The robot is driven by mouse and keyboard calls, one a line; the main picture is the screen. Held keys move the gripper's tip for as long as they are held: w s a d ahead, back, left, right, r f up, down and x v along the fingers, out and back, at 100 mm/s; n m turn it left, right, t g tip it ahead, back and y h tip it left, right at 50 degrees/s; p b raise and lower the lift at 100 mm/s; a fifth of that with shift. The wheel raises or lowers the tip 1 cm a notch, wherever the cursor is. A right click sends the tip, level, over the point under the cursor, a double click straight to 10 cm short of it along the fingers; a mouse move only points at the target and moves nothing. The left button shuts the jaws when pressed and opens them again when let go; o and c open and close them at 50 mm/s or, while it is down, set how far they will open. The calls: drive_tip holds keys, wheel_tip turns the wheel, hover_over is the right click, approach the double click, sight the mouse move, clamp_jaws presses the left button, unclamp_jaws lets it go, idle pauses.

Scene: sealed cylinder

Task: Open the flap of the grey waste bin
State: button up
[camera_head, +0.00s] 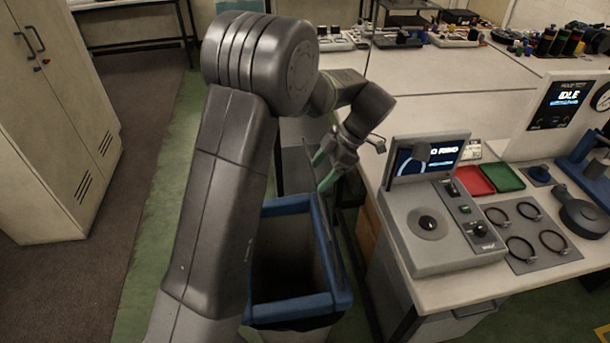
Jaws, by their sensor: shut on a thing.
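The waste bin has a blue rim (330,302) and stands on the floor in the middle of the view, partly hidden by my arm. Its opening shows a dark interior. The flap (331,240) appears as a thin, dark, nearly edge-on panel standing up along the bin's right side. My gripper (324,184), with green fingers, is above the bin's far right corner. It is shut on the flap's upper edge, though the exact contact is small and hard to see.
A workbench (430,100) stands close to the bin's right, with a grey console (440,230) near its edge. A beige cabinet (60,130) is at the left. Floor between cabinet and bin is clear.

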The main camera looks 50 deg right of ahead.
drive_tip(key=shift+s+d+f, duration=0.25)
drive_tip(key=shift+s+d, duration=0.4)
drive_tip(key=shift+s, duration=0.05)
drive_tip(key=o, duration=1.4)
drive_tip(key=shift+r, duration=0.1)
drive_tip(key=v, duration=1.3)
drive_tip(key=shift+d+r, duration=0.25)
drive_tip(key=shift+d, duration=0.1)
drive_tip(key=shift+s, duration=0.15)
